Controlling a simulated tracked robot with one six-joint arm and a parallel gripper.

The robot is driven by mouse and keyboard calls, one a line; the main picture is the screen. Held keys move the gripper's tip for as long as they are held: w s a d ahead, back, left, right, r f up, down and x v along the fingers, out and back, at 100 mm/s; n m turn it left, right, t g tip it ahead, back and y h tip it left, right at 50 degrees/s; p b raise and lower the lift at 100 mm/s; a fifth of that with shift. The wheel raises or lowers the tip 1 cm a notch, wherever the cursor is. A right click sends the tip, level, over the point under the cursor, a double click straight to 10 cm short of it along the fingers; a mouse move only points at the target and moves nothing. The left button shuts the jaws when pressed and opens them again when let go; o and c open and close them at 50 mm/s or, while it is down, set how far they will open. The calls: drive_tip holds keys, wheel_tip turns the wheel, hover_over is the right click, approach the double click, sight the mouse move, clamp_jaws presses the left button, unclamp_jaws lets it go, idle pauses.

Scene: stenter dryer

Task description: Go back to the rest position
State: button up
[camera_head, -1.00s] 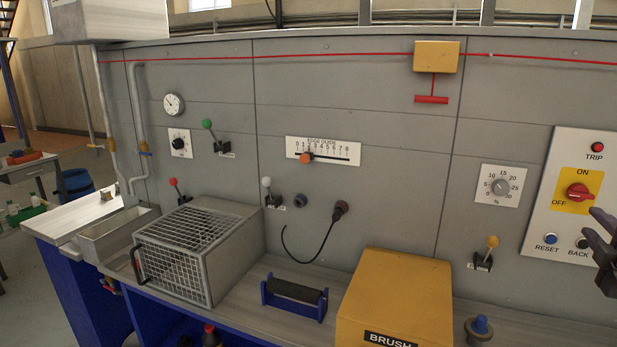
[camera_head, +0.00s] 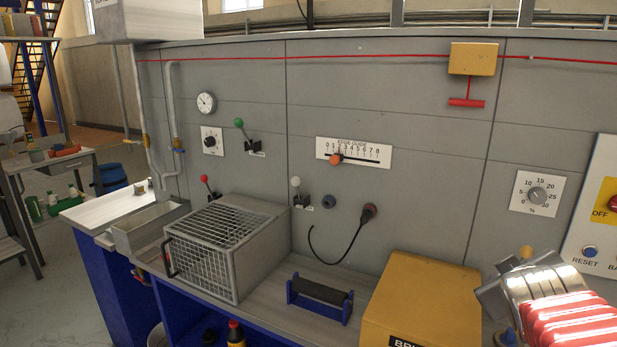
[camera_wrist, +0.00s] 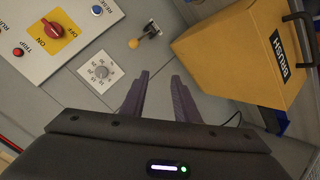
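My gripper (camera_wrist: 159,74) shows in the wrist view with its two dark fingers apart. Nothing is between them except a view of the grey panel, so it is open and empty. In the head view my arm, with its red ribbed sleeve, enters at the lower right, in front of the panel and just right of the yellow brush box (camera_head: 420,300). The fingers cannot be made out clearly there. In the wrist view the brush box (camera_wrist: 235,55) is to the right of the fingers, and the percent dial (camera_wrist: 101,72) is to their left.
The grey panel carries an edge guide scale (camera_head: 353,152), levers and a red pull handle (camera_head: 466,102). A wire-mesh box (camera_head: 225,250) and a black roller on a blue stand (camera_head: 320,297) sit on the counter. The switch plate (camera_wrist: 60,35) is at upper left in the wrist view.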

drive_tip(key=s+a+f+g+y, duration=0.1)
drive_tip(key=s+a+f+y, duration=0.1)
drive_tip(key=a, duration=0.6)
drive_tip(key=s+a+f+m+g+y, duration=0.1)
drive_tip(key=s+a+f+g+y, duration=0.1)
drive_tip(key=s+a+f, duration=0.3)
drive_tip(key=s+a+f+m+g+y, duration=0.1)
drive_tip(key=s+a+f+y, duration=0.1)
drive_tip(key=s+a, duration=0.5)
drive_tip(key=a+f, duration=0.1)
drive_tip(key=a, duration=0.3)
drive_tip(key=shift+f+g+y, duration=0.4)
drive_tip(key=shift+d, duration=0.1)
